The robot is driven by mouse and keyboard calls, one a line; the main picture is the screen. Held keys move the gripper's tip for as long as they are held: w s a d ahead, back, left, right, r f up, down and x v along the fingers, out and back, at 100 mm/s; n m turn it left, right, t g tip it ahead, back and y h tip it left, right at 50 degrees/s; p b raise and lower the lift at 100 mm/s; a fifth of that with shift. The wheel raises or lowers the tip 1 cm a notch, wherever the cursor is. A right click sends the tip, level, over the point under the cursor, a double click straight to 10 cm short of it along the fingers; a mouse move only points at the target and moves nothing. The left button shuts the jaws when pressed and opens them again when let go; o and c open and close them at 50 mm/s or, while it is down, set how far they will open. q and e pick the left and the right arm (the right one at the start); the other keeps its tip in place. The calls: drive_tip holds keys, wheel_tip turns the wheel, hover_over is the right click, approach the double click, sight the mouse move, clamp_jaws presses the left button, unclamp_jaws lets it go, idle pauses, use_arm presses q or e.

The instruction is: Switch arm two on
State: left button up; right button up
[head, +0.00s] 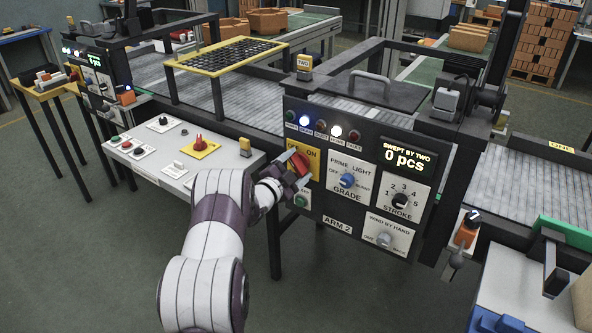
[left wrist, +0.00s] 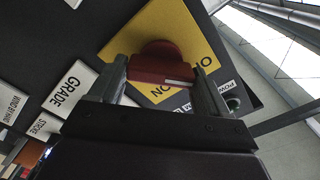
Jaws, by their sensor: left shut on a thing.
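The ARM 2 panel (head: 336,222) is a dark upright board on the front of the line. Its red rotary switch (head: 301,163) sits on a yellow plate (head: 316,168) marked ON at the right. My left gripper (head: 293,183) is shut on this switch and partly hides it. In the left wrist view the red switch (left wrist: 160,64) is between both fingers, in front of the yellow plate (left wrist: 198,35). A white mark shows on the switch, near the ON lettering. Its exact setting is hard to tell. The display (head: 407,158) reads "SWEPT BY TWO 0 PCS". My right gripper is not in view.
The panel also has a blue GRADE knob (head: 347,180), a black STROKE knob (head: 401,200) and a grey wind-by-hand knob (head: 384,240). Blue and white lamps (head: 337,131) are lit. A white console (head: 185,152) with a red knob stands left. Floor in front is clear.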

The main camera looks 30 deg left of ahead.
use_arm(q)
drive_tip(key=m+b, duration=0.5)
drive_tip(key=b, duration=0.2)
drive_tip(key=f+m+b, duration=0.1)
drive_tip(key=m+b, duration=0.4)
drive_tip(key=b, duration=0.3)
drive_tip(key=m+b, duration=0.5)
drive_tip(key=b, duration=0.2)
drive_tip(key=shift+f+b, duration=0.15)
drive_tip(key=shift+b, duration=0.15)
drive_tip(key=shift+r+m+b, duration=0.2)
drive_tip(key=shift+m+b, duration=0.8)
drive_tip(key=shift+m, duration=0.1)
drive_tip(key=o, duration=1)
drive_tip(key=shift+c, duration=0.2)
drive_tip(key=shift+r, duration=0.1)
drive_tip(key=s+a, duration=0.1)
drive_tip(key=s, duration=1.1)
drive_tip(key=shift+s+p, duration=0.35)
drive_tip(key=shift+p, duration=0.1)
